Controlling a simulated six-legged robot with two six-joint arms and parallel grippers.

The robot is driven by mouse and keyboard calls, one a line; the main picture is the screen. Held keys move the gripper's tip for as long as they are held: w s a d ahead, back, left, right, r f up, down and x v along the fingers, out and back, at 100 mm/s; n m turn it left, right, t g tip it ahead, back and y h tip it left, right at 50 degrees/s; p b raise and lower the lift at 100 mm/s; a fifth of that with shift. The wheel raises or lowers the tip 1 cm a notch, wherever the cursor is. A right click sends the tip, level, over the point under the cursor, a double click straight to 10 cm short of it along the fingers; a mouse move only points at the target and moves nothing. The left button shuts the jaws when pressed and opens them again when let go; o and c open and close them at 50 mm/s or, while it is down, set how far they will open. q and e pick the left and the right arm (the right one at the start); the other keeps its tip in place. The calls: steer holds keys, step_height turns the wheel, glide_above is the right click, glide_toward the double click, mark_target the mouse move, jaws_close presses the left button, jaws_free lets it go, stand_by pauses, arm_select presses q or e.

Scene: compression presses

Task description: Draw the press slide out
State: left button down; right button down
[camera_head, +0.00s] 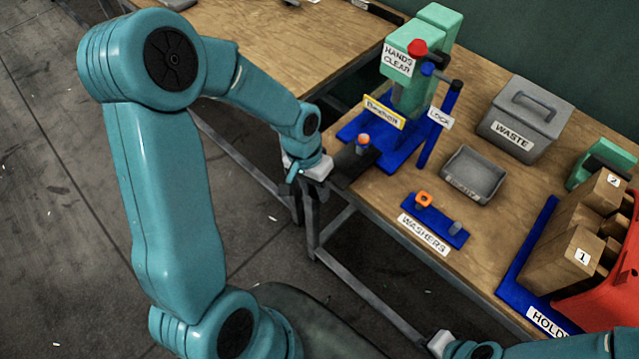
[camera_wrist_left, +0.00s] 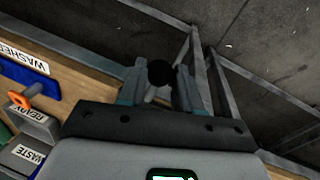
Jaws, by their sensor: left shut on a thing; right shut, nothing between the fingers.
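The press (camera_head: 412,75) is mint green on a blue base, with a red knob on top. Its dark slide (camera_head: 345,160) sticks out at the front, toward the table edge, with a small orange-topped piece (camera_head: 363,139) standing near its inner end. My left gripper (camera_head: 303,192) is at the slide's outer end, by the table edge. In the left wrist view its fingers are shut on a round black knob (camera_wrist_left: 160,73). The fingers partly hide the slide's end. Of my right gripper (camera_head: 440,342), only the pale body shows at the bottom edge; its fingertips are out of frame.
A blue LOCK post (camera_head: 437,125) stands beside the press. A grey tray (camera_head: 473,176), a WASTE bin (camera_head: 522,118) and a blue washer board (camera_head: 435,222) stand to its right. Open floor lies left of the table.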

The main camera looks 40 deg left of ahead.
arm_select(q)
steer(key=shift+w, duration=0.25)
steer(key=c, duration=0.8)
jaws_free()
steer(key=a+r, duration=0.1)
steer(key=r, duration=0.4)
steer(key=a+r, duration=0.1)
steer(key=r, duration=0.4)
steer(key=a+r, duration=0.1)
steer(key=r, duration=0.5)
steer(key=shift+s+r, duration=0.1)
steer(key=shift+s, duration=0.05)
steer(key=shift+s, duration=0.1)
